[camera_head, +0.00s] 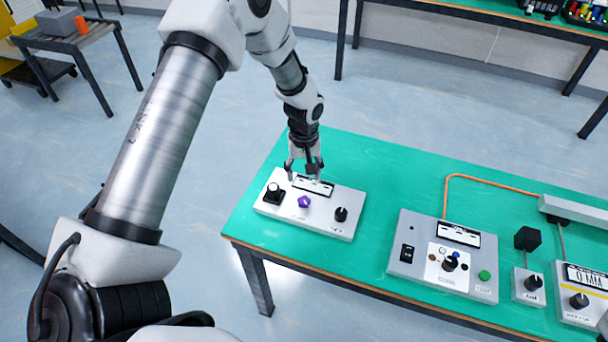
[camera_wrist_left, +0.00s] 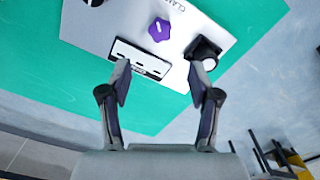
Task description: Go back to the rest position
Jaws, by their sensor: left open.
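My left gripper (camera_head: 305,170) is open and empty above the far edge of a white control panel (camera_head: 325,219) at the left end of the green table. The panel carries a black knob on the left, a purple knob (camera_head: 304,202) in the middle, a smaller black knob (camera_head: 341,214) on the right and a display strip. In the left wrist view my left gripper (camera_wrist_left: 160,75) has its fingers apart, with the display strip (camera_wrist_left: 141,58) between and beyond them. The purple knob (camera_wrist_left: 159,29) and large black knob (camera_wrist_left: 203,52) also show there. I cannot tell whether the fingers touch the panel. My right gripper is not in view.
A grey control box (camera_head: 404,270) with a green button stands on the green table (camera_head: 390,180). A cart (camera_head: 65,45) stands at the far left. The table's back middle is clear.

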